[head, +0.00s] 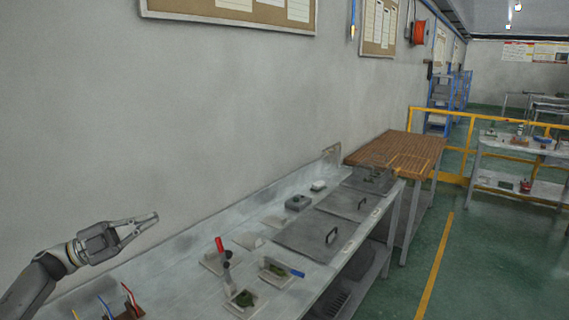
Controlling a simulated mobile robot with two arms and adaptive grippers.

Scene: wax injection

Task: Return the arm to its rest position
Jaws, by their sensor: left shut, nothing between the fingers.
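My left gripper (150,221) comes in from the lower left of the head view. It is shut and empty, with its fingertips pointing right. It hangs in front of the grey wall, above the left part of the long grey workbench (180,272), and touches nothing that I can see. My left forearm runs down to the lower left corner. My right gripper is not in view.
The bench holds small trays with a red-handled tool (220,246) and a blue-handled tool (289,271), grey lidded plates (305,236), and colored-handled tools (130,298) at lower left. A wooden-topped table (398,150) adjoins it.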

